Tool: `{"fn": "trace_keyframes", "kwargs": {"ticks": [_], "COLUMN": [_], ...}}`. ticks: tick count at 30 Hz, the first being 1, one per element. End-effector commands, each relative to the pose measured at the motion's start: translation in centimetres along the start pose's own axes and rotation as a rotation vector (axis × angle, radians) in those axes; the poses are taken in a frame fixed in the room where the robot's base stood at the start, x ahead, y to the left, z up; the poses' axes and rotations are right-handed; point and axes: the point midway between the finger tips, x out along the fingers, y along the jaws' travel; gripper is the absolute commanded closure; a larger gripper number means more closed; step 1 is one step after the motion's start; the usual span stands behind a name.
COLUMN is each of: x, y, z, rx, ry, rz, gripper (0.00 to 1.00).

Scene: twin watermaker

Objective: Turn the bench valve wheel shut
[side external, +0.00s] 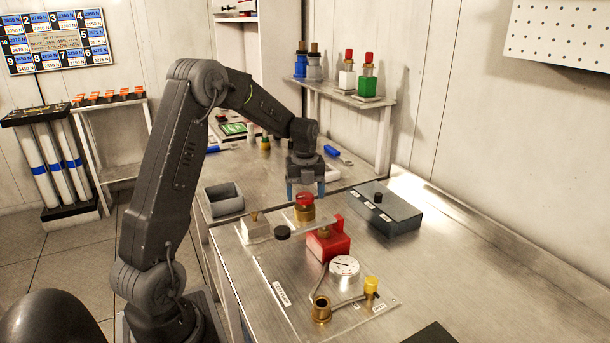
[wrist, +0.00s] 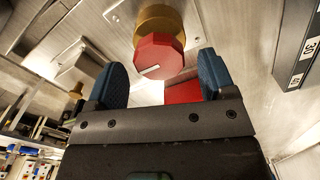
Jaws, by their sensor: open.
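The valve wheel appears to be the red, many-sided knob (side external: 304,199) on a brass body (side external: 304,214), on the metal plate of the bench. In the wrist view the red wheel (wrist: 158,57) has a white line on its face and the brass body (wrist: 160,20) behind it. My gripper (side external: 306,192) points down just above the wheel. Its two blue fingers stand apart with nothing held. In the wrist view my gripper (wrist: 165,75) has the wheel roughly between its fingertips, with gaps on both sides. I cannot tell the exact height gap.
A red block (side external: 329,244) stands close to the right of the wheel, with a black-ended lever (side external: 283,232) at front left. A white gauge (side external: 344,266) and yellow-topped fitting (side external: 371,287) are nearer. A dark grey box (side external: 384,209) sits right. The bench's right front is mostly clear.

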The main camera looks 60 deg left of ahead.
Motion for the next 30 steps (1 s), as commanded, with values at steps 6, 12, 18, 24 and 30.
{"fn": "trace_keyframes", "kwargs": {"ticks": [6,12,18,24,30], "x": [-4.1,-8.6,-11.9,-13.2,-13.3], "y": [-0.1,0.0,0.0,0.0,0.0], "z": [0.1,0.1,0.1,0.0,0.0], "rx": [0.000,0.000,0.001,0.001,0.001], "ry": [-0.007,-0.006,-0.004,-0.002,-0.001], "rz": [-0.005,-0.004,-0.003,-0.001,-0.001], "gripper": [0.23,0.23,0.23,0.23,0.23]}}
